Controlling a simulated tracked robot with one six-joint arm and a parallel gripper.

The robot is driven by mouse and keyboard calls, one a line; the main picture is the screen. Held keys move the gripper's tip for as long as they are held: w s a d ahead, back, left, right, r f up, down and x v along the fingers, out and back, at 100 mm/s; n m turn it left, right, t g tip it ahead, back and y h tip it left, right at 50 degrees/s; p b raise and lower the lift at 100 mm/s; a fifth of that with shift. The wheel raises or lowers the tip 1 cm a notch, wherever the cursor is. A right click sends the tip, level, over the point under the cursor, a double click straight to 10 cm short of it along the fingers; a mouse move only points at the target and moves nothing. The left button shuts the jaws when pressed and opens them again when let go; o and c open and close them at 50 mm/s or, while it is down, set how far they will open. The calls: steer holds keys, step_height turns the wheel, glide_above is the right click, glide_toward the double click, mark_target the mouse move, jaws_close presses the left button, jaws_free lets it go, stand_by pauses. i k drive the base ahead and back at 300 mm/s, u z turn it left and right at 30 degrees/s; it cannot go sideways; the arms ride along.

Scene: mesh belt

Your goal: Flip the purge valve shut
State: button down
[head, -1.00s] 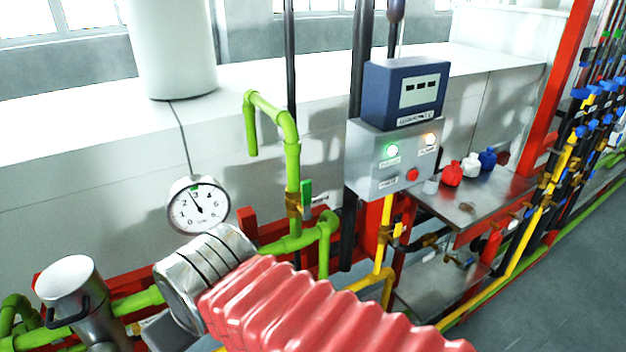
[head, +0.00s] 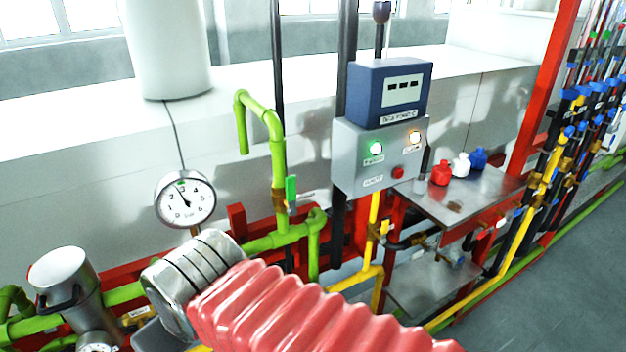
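I cannot read a label that names the purge valve. A brass valve (head: 279,199) with a flat green lever (head: 291,188) sits on the upright green pipe (head: 278,155) left of the control box. The lever stands upright, along the pipe. A second small brass valve (head: 372,231) with a yellow lever (head: 385,228) is on the yellow pipe under the box. Its lever also looks upright. No fingers of my gripper show, so I cannot tell its place relative to either valve.
A round gauge (head: 185,199) stands left of the green pipe. The grey control box (head: 378,155) has a lit green lamp and a red button. Red, white and blue bottles (head: 460,165) stand on a metal shelf (head: 455,203). Dense pipes (head: 570,120) fill the right; grey floor (head: 560,290) lies front right.

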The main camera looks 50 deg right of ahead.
mark_target(291, 181)
steer(key=z, duration=0.05)
steer(key=k, duration=1.65)
steer(key=z, duration=0.2)
steer(key=i, duration=1.7)
steer(key=z, duration=0.15)
